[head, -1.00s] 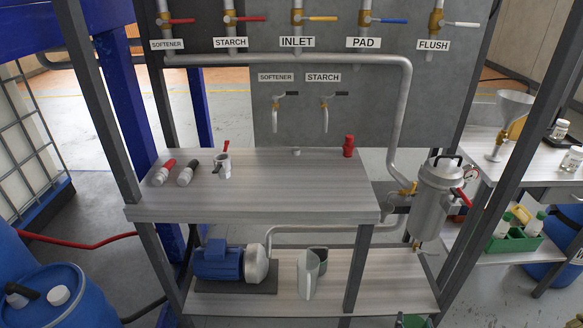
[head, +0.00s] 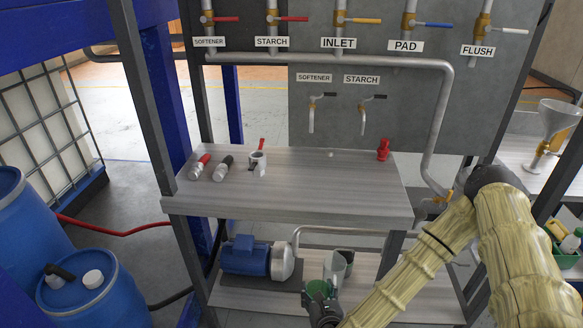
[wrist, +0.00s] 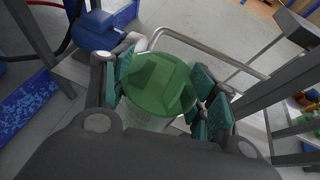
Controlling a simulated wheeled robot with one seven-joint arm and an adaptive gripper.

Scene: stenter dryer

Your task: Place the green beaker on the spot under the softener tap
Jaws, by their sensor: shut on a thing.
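My gripper (wrist: 160,90) is shut on the green beaker (wrist: 160,82) in the wrist view. Its teal finger pads press on both sides, and the beaker's green face fills the space between them. In the head view my gripper (head: 319,297) is low in front of the lower shelf, and the beaker is hard to tell from the green pads. The lower softener tap (head: 312,115) hangs on the grey panel above the back of the upper shelf (head: 300,185). The shelf under this tap is bare, and I cannot make out a marked spot there.
Red and grey couplings (head: 222,168) and a white valve (head: 258,161) lie at the upper shelf's left. A red fitting (head: 383,149) stands back right. The starch tap (head: 364,118) hangs beside. Frame posts flank the shelves.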

